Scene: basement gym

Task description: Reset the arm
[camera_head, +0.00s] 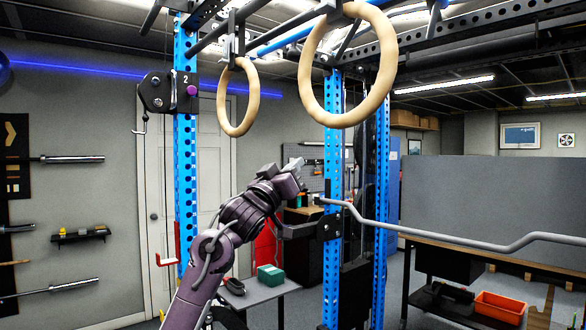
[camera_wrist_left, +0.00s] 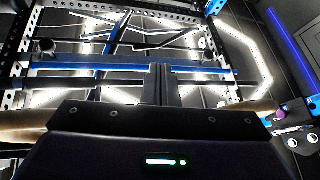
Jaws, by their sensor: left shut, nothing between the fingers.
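My left arm rises from the bottom left of the head view, purple-grey, with its left gripper (camera_head: 296,165) raised in front of the rack. The gripper is shut and empty, and its fingers point up. In the left wrist view the shut fingers (camera_wrist_left: 161,84) stand together at the middle, with the rack's top bars and the ceiling beyond. My right gripper shows in neither view.
Two wooden rings hang from the rack, a near one (camera_head: 312,68) and a farther one (camera_head: 222,100), above my gripper. A blue upright (camera_head: 332,180) and a bent grey bar (camera_head: 450,240) stand close to its right. A small table (camera_head: 258,293) is below.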

